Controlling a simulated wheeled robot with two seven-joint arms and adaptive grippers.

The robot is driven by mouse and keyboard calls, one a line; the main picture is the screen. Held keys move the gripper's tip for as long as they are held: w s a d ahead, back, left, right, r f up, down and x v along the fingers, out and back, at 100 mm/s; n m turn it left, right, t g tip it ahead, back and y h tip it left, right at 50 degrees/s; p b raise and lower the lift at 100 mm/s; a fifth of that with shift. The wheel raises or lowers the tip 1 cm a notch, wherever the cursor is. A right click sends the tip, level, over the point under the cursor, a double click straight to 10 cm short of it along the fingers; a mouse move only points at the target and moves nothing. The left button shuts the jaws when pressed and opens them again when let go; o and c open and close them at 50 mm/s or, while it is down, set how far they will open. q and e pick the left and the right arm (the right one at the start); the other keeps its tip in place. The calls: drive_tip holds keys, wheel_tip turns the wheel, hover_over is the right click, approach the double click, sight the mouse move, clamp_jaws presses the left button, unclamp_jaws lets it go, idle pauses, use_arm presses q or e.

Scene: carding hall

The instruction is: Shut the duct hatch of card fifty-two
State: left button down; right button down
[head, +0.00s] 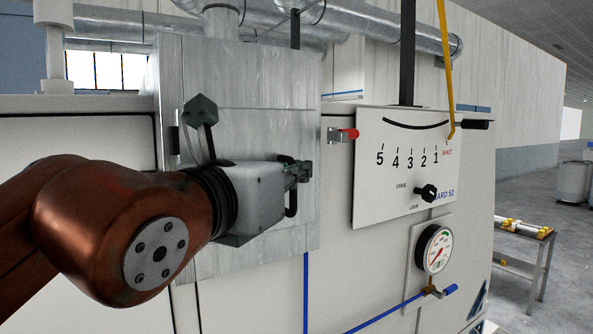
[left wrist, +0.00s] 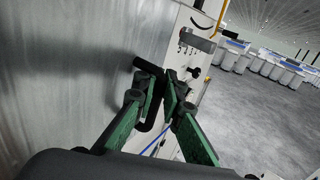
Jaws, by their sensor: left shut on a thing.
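The duct hatch (head: 270,80) is a grey metal panel on the card's front, left of the label reading "ARD 52". It lies roughly parallel to the front; I cannot tell whether its right edge is flush. It also fills the left of the left wrist view (left wrist: 75,60). My left gripper (head: 301,172) is shut on the hatch's black handle (head: 291,203), near the hatch's right edge. The green fingers and the handle (left wrist: 146,125) show in the left wrist view. A red-tipped latch (head: 348,134) sits right of the hatch edge. My right gripper is out of view.
A white scale plate (head: 390,195) with a yellow lever (head: 447,70) near "SHUT" is to the right. A pressure gauge (head: 434,250) and a blue-handled valve (head: 450,289) are below. A small table (head: 519,232) and open floor lie further right.

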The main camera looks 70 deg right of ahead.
use_arm(q)
drive_tip(key=c, duration=2.4)
unclamp_jaws()
drive_tip(key=shift+w, duration=0.1)
drive_tip(key=shift+o, duration=0.3)
drive_tip(key=shift+w+a, duration=0.1)
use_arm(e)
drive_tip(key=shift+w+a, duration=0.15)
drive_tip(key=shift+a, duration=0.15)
use_arm(q)
drive_tip(key=shift+a, duration=0.25)
drive_tip(key=a, duration=1.1)
drive_tip(key=shift+a, duration=0.35)
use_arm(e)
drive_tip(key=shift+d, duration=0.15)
use_arm(q)
drive_tip(key=shift+d, duration=0.15)
